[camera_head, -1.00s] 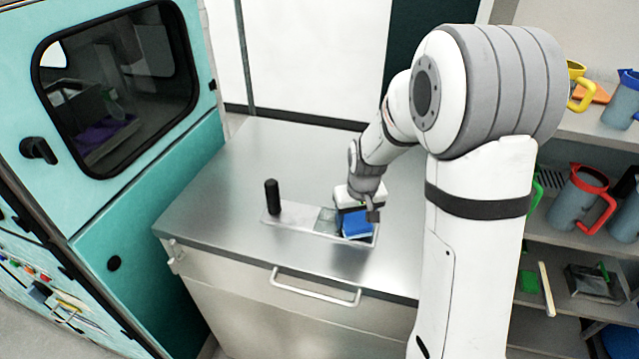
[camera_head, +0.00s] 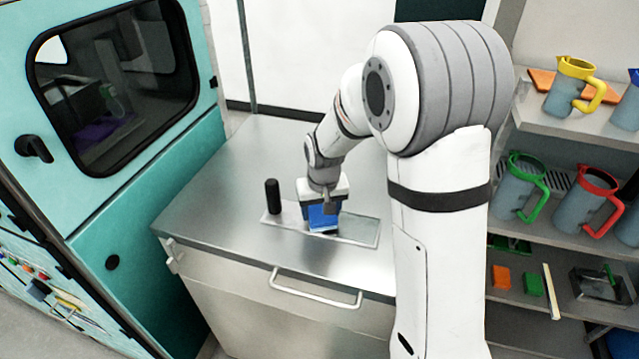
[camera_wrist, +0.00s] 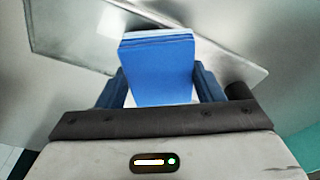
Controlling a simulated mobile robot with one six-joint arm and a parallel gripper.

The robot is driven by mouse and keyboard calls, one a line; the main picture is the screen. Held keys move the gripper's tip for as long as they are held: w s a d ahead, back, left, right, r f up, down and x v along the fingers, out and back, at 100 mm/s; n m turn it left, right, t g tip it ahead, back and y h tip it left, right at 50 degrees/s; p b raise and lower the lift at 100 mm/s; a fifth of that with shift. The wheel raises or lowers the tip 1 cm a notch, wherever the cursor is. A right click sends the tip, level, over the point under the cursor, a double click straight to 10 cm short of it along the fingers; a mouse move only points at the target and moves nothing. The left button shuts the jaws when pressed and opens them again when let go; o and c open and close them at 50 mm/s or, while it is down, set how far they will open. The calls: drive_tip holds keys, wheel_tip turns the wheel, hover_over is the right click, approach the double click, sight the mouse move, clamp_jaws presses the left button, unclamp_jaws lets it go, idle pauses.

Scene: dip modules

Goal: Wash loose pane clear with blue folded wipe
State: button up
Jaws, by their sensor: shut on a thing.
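The loose pane (camera_head: 358,233) is a flat, clear rectangle lying on the steel worktop. Its right part is bare, and it also shows in the wrist view (camera_wrist: 232,62). The blue folded wipe (camera_head: 322,218) is in my gripper (camera_head: 323,205), over the middle of the pane. In the wrist view the wipe (camera_wrist: 160,72) stands between the two dark fingers of my gripper (camera_wrist: 160,88), with a white layer at its edge. The wipe's lower edge appears to touch the pane, but the contact itself is hidden. My gripper is shut on the wipe.
A black upright handle (camera_head: 273,196) stands by the pane's left end. The steel worktop (camera_head: 225,215) is otherwise clear. A teal cabinet (camera_head: 150,215) stands at left. Shelves at right hold jugs, including a red one (camera_head: 590,205), and small coloured blocks.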

wheel_tip(320, 180, up, 4)
drive_tip(key=shift+s+f+p, duration=0.1)
drive_tip(key=shift+f+p, duration=0.1)
drive_tip(key=shift+p, duration=0.7)
drive_tip(key=shift+r+p, duration=1.35)
drive_tip(key=shift+r, duration=0.95)
drive_tip(key=shift+f, duration=0.1)
